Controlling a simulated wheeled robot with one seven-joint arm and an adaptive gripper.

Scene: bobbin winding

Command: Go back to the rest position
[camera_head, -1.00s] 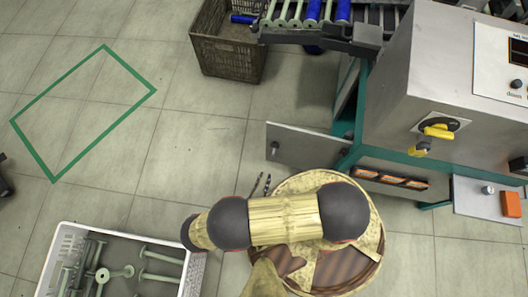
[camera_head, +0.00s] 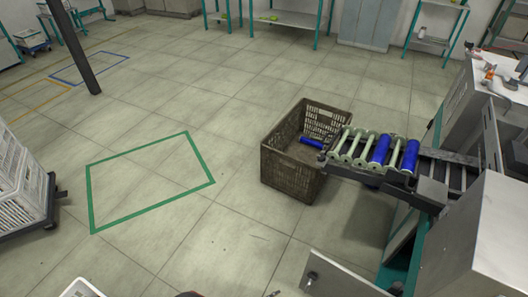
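My gripper cannot be made out in the head view. Only a small dark rounded piece, which looks like part of my arm, shows at the bottom edge left of centre. A tiny thin tip also shows at the bottom edge to its right, too small to identify. Several bobbins (camera_head: 380,151), some blue and some pale green, lie side by side on the rack (camera_head: 370,178) at the right. A brown crate (camera_head: 284,172) stands on the floor beside the rack's end, with a blue bobbin (camera_head: 312,142) inside it.
A grey machine (camera_head: 482,240) and its open door (camera_head: 340,280) are at the lower right. A white crate stack (camera_head: 20,180) on a dark wheeled base is at the left. The green floor outline (camera_head: 140,153) is empty. Shelves and a dark post (camera_head: 80,55) stand farther back.

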